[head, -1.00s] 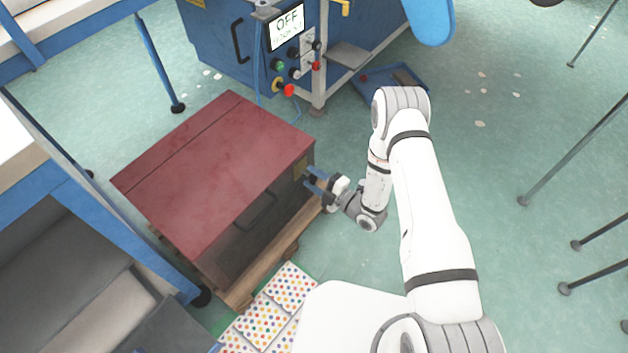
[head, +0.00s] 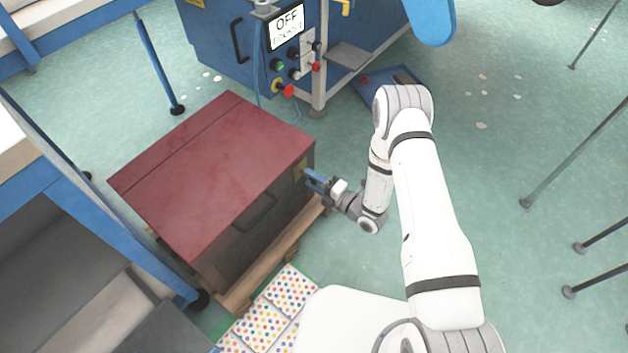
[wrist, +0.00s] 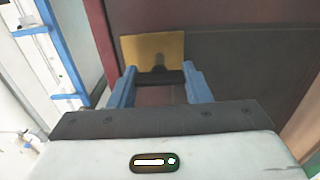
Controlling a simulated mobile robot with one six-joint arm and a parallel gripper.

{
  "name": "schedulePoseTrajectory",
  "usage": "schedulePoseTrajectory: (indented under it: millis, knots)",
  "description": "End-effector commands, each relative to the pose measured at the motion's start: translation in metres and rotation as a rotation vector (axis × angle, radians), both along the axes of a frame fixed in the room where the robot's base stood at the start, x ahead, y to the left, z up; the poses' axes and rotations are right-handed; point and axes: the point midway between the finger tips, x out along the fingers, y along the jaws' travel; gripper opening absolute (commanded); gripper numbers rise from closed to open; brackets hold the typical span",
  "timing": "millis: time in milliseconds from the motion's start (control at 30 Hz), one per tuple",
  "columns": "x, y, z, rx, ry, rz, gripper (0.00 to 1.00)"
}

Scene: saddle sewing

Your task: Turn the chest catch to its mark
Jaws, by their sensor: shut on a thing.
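The chest (head: 210,165) has a dark red lid, which is closed, and a dark front with a handle (head: 255,213). A brass-coloured catch plate (head: 300,169) sits near the right end of that front, below the lid. In the wrist view, the plate (wrist: 153,47) faces me. The catch (wrist: 168,77) is a dark bar across the gap between my blue fingers, with a small stem above it. My gripper (head: 312,180) is shut on the catch; it also shows in the wrist view (wrist: 162,86). I cannot make out the mark.
The chest stands on a wooden pallet (head: 255,283) beside dotted tiles (head: 270,313). A blue machine (head: 225,50) with a screen reading OFF stands behind. A blue-framed table (head: 115,232) is close on the left. Open floor (head: 490,120) lies right of my arm.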

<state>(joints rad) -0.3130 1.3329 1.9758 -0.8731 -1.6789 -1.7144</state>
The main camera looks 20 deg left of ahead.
Motion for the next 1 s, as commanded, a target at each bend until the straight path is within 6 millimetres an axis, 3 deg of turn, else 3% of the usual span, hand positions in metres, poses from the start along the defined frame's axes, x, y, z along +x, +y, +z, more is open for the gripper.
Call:
schedulePoseTrajectory:
  millis: [167,200,433,767,1000]
  knots:
    - [0.000,0.000,0.000,-0.001,-0.001,0.002,0.21]
    - [0.000,0.000,0.000,-0.001,-0.001,0.001,0.45]
    - [0.000,0.000,0.000,0.000,0.000,0.000,0.64]
    - [-0.001,-0.005,0.000,0.000,0.002,-0.002,0.65]
    - [-0.015,-0.041,0.001,-0.001,0.004,-0.005,0.65]
